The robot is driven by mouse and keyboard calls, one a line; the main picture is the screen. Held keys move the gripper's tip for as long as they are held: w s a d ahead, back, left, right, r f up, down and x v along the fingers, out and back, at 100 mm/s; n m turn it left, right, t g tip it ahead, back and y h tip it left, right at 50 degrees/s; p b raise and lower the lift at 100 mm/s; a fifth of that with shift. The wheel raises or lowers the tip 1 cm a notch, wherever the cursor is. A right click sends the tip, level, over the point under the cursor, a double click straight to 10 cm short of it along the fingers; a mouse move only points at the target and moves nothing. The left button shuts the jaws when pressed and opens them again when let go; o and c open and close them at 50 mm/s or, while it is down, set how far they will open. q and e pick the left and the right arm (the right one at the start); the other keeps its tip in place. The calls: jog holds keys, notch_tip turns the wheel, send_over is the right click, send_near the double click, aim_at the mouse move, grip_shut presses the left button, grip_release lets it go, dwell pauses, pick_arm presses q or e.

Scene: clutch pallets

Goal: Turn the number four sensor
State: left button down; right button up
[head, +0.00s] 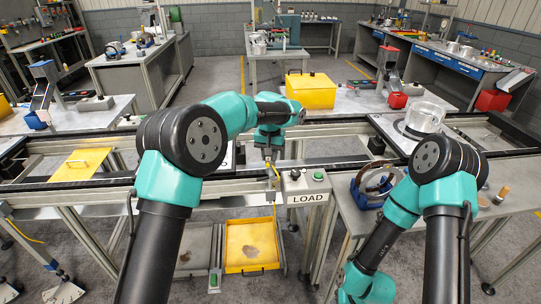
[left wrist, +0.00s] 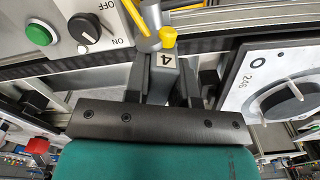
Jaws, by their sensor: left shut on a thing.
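The number four sensor (left wrist: 167,62) is a small grey block with a "4" label and a yellow part at its end, seen in the left wrist view. It sits at the conveyor rail beside a metal bracket (left wrist: 147,42). My left gripper (left wrist: 163,72) has its fingers on either side of the sensor and is shut on it. In the head view the left gripper (head: 269,158) is at the conveyor's front rail, and the sensor is too small there to make out. My right arm bends down at the right, and its gripper is out of view.
A control box with a green button (head: 318,176), a black knob (head: 295,174) and a LOAD label stands just right of the left gripper. A yellow tray (head: 252,245) lies below the conveyor.

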pick_arm(q)
jog(key=shift+a+m, duration=0.2)
jog(key=shift+m, duration=1.7)
jog(key=c, duration=1)
grip_release()
jog(key=shift+o, duration=0.2)
notch_tip(320, 180, up, 17)
jog(key=shift+r, duration=0.2)
